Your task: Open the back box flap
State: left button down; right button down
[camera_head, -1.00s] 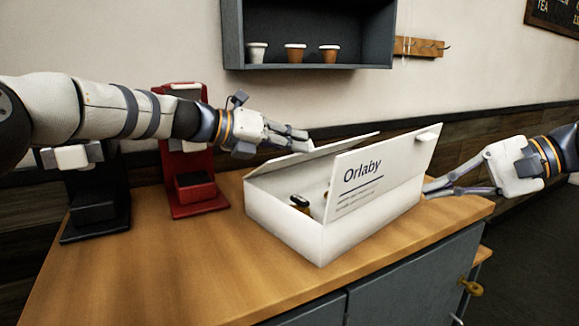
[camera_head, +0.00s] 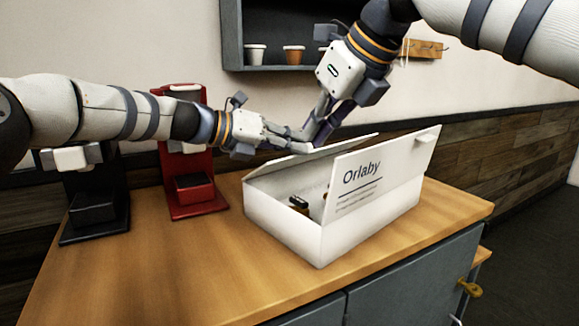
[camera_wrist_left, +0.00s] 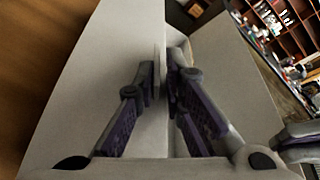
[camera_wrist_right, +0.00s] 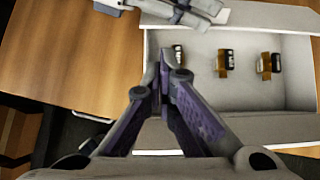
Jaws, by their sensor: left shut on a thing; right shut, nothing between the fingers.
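The white "Orlaby" box (camera_head: 275,212) stands on the wooden counter with its lid flaps raised. The back flap (camera_head: 322,152) leans inward at a slant, lower than the front flap (camera_head: 400,165), which stands up high with the printed name. My left gripper (camera_head: 303,137) is shut on the back flap's edge; its fingers show in the left wrist view (camera_wrist_left: 166,85). My right gripper (camera_head: 320,140) is shut and empty, close by the left fingers above the back flap. The right wrist view shows its closed fingers (camera_wrist_right: 162,78) over the box's left end.
Inside the box lie 3 dark capsules with brown bands, one of them here (camera_wrist_right: 264,66). A red brewer (camera_head: 188,165) and a black brewer (camera_head: 92,195) stand at left. The shelf with cups (camera_head: 293,55) hangs above. The counter's front (camera_head: 180,275) is clear.

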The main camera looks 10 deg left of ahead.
pick_arm(q)
jog(key=shift+r, duration=0.1)
pick_arm(e)
jog(key=s+x, duration=0.1)
jog(key=x, duration=0.9)
jog(key=shift+a+f, duration=0.1)
